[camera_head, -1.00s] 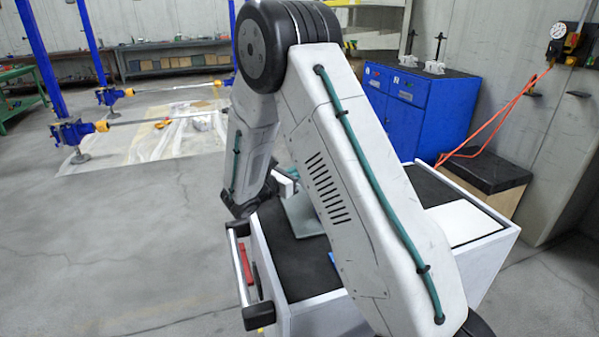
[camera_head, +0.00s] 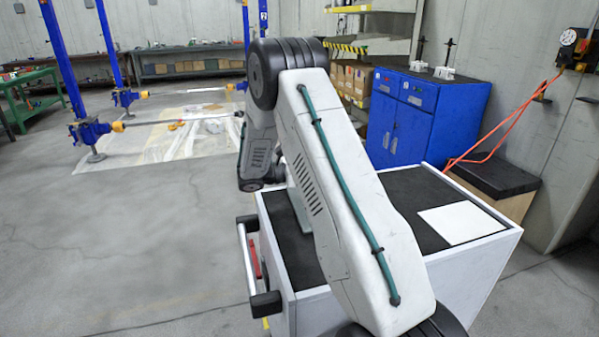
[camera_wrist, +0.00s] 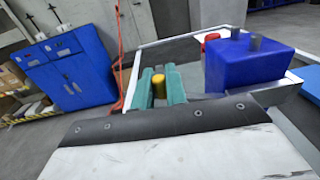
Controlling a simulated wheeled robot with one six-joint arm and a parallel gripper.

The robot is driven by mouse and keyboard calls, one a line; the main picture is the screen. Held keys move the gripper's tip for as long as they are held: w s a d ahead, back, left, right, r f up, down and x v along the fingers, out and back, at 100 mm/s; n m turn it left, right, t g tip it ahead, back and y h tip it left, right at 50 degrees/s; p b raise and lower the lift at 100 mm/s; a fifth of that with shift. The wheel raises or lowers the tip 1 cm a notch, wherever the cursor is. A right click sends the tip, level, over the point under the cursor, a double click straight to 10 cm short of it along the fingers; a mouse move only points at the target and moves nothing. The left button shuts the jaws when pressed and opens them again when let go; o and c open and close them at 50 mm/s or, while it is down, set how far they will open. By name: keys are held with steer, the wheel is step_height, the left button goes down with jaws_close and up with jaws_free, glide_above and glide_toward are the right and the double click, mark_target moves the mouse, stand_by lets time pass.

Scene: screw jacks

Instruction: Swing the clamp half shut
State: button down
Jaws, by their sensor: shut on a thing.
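My gripper (camera_wrist: 158,80) shows in the wrist view with two teal fingers. It is shut on a small yellow cylindrical piece (camera_wrist: 159,88) between the fingers. Right of the fingers is a blue block (camera_wrist: 248,68) with grey pins on top and a red part (camera_wrist: 209,38) beside it. I cannot tell which of these is the clamp half. In the head view my arm hides the gripper and the held piece. Blue screw jacks with yellow ends (camera_head: 90,130) stand at the left, with bars reaching right.
A blue cabinet (camera_head: 400,120) stands at the back right; it also shows in the wrist view (camera_wrist: 62,75). An orange hose (camera_head: 490,137) hangs by the right wall. A pale sheet (camera_head: 165,143) lies on the floor. A green bench (camera_head: 35,98) is far left. The left foreground floor is clear.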

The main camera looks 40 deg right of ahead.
steer(key=m+g+y, duration=0.1)
steer(key=s+d+m+g+y, duration=0.1)
steer(key=g, duration=0.1)
steer(key=shift+s+m, duration=0.1)
steer(key=shift+m, duration=0.2)
steer(key=shift+s+d+m+g+y, duration=0.15)
steer(key=shift+s+m+g+y, duration=0.15)
steer(key=shift+m+g+y, duration=0.5)
steer(key=shift+s+d+m+g+y, duration=0.15)
steer(key=shift+s+m+g+y, duration=0.15)
steer(key=shift+m+g+y, duration=0.5)
steer(key=shift+y, duration=0.3)
steer(key=c, duration=1.5)
jaws_free()
steer(key=shift+n, duration=0.3)
